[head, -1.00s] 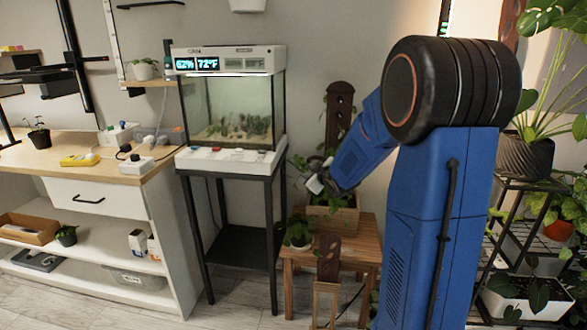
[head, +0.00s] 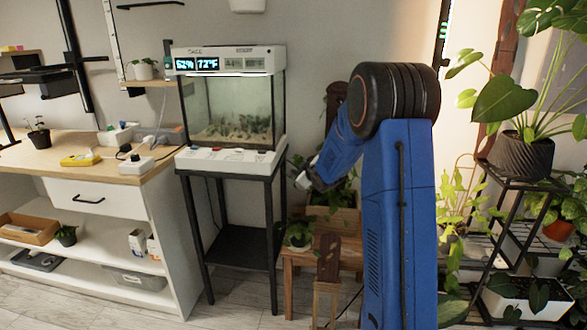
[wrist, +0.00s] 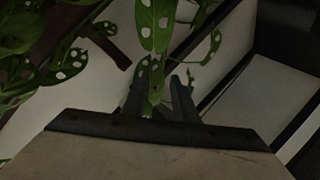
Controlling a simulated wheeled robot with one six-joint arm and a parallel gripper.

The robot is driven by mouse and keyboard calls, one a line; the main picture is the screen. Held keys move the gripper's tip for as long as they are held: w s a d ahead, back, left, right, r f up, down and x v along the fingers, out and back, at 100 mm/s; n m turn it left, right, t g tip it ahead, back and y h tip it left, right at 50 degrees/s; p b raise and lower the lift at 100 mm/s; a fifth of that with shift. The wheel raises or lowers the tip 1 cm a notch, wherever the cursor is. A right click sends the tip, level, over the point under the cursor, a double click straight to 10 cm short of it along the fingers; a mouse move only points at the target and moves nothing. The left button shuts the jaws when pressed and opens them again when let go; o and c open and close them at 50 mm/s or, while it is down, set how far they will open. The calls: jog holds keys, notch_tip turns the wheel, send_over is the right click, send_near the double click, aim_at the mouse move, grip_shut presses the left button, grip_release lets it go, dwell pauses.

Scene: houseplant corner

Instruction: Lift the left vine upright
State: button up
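Vine leaves with pale holes (wrist: 154,22) hang at the top middle of the wrist view, and more leaves (wrist: 22,62) fill its left side. I cannot tell which of them belong to the left vine. My gripper (wrist: 160,82) looks open, with a green leaf showing between or just behind its two dark fingers; contact is unclear. In the head view, a wooden planter (head: 335,220) with green leaves stands behind my blue arm, by a dark wooden post (head: 336,95). My arm hides much of the planter, and the fingertips are not clear there.
A small potted plant (head: 298,234) sits on the wooden stool (head: 297,260) in front of the planter. A glass terrarium (head: 235,110) on a black stand (head: 240,235) is close on the left. A plant rack (head: 510,235) with several pots stands on the right.

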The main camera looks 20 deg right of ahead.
jog(key=x, duration=0.6)
jog(key=shift+w, duration=0.4)
jog(key=shift+f, duration=0.15)
grip_shut()
dwell(1.0)
